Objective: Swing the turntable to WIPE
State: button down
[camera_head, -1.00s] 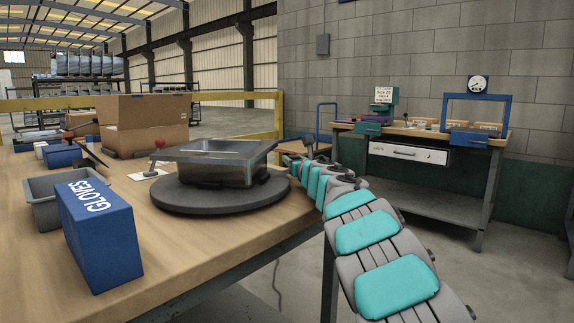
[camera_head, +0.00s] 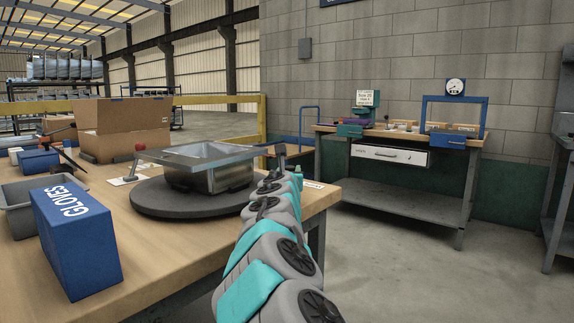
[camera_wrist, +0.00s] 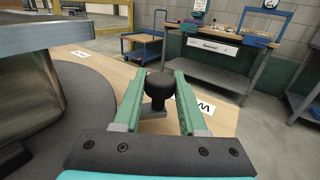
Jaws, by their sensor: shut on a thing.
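The turntable (camera_head: 150,201) is a dark round disc on the wooden bench, with a steel sink (camera_head: 222,180) on top. In the wrist view the disc (camera_wrist: 75,125) fills the left, with the sink's edge (camera_wrist: 45,45) above it. A white label with a "W" (camera_wrist: 204,107) lies on the bench just right of the fingers, partly hidden. Another label (camera_wrist: 80,54) lies farther left.
A blue GLOVES box (camera_head: 75,240) and a grey bin (camera_head: 18,215) stand at the left of the bench. A red-knobbed lever (camera_head: 138,158) and a cardboard box (camera_head: 122,128) are behind. A second workbench (camera_head: 400,190) stands by the wall, with open floor before it.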

jog(key=shift+s+d+m+h+p, duration=0.1)
jog(key=shift+s+m+h+p, duration=0.3)
jog(key=shift+s+h, duration=0.3)
jog(key=shift+d+f, duration=0.1)
jog(key=shift+f, duration=0.15)
jog(key=shift+c, duration=2.3)
grip_release()
jog(key=shift+s, duration=0.2)
jog(key=shift+r, duration=0.2)
jog(key=shift+s+a, duration=0.2)
jog(key=shift+s, duration=0.1)
jog(key=shift+s+a, duration=0.15)
jog(key=shift+s, duration=1.05)
jog(key=shift+s+a, duration=0.2)
jog(key=shift+s, duration=0.95)
jog(key=shift+s+a, duration=0.15)
jog(key=shift+s, duration=1.05)
